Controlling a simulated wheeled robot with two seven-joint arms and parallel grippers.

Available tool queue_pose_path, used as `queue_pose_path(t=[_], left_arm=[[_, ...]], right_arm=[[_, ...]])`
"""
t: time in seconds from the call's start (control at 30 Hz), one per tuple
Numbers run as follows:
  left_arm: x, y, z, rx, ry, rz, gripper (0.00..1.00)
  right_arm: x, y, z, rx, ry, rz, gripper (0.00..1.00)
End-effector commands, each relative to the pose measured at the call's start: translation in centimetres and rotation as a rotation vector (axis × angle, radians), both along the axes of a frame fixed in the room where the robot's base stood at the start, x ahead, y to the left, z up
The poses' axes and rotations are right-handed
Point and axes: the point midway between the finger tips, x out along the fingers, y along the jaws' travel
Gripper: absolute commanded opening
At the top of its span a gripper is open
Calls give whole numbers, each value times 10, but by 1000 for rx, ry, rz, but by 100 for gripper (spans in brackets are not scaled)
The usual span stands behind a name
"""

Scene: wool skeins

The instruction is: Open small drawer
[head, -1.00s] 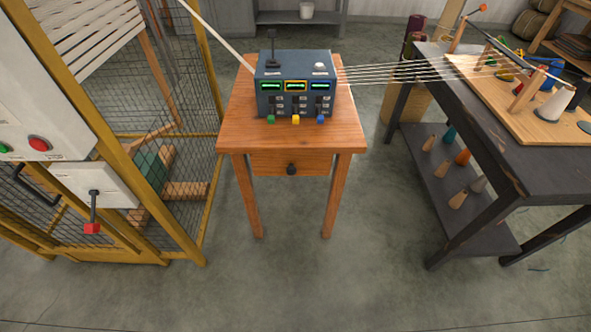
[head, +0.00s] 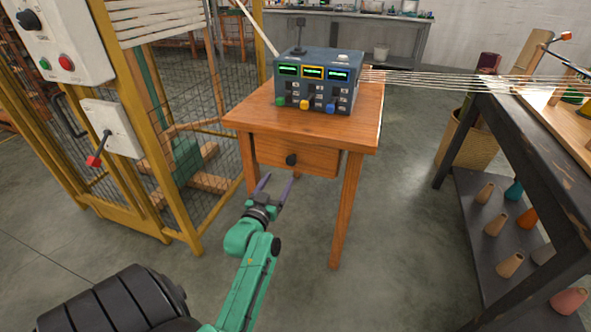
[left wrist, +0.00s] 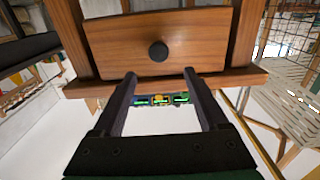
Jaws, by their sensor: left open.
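The small wooden drawer (head: 270,154) sits under the top of the wooden table (head: 365,135), its front looking shut. It has a round dark knob (head: 291,160) in the middle of its front. My left gripper (head: 275,184) is open and empty, a little in front of and below the knob, its fingers pointing towards the drawer. In the left wrist view the drawer front (left wrist: 115,45) fills the top. There the knob (left wrist: 158,51) lies just beyond the open fingertips (left wrist: 160,74), between their lines and apparently untouched. My right gripper is not in view.
A blue control box (head: 318,88) with lit displays stands on the table, with threads running right from it. A yellow-framed mesh cage (head: 185,215) stands at left. A dark bench (head: 520,130) with cones on its lower shelf stands at right. The floor before the table is clear.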

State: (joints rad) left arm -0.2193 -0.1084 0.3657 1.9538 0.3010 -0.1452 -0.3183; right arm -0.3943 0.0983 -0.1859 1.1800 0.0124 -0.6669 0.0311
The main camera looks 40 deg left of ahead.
Motion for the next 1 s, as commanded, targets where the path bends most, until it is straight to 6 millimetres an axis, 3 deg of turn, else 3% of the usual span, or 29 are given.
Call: queue_pose_path(t=[0.1, 0.3, 0.43, 0.67, 0.87, 1.0], left_arm=[[32, 11, 0, 0, -4, 0, 76], [73, 25, -1, -1, 0, 0, 76], [83, 29, -1, 1, 1, 0, 76], [84, 29, -1, 0, 2, -1, 76], [84, 29, -1, 0, 2, -1, 4], [84, 29, -1, 0, 2, -1, 0]], right_arm=[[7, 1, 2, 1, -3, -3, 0], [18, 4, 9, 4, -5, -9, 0], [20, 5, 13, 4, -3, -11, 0], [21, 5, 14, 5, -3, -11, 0], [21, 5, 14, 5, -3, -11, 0], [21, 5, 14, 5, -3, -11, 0]])
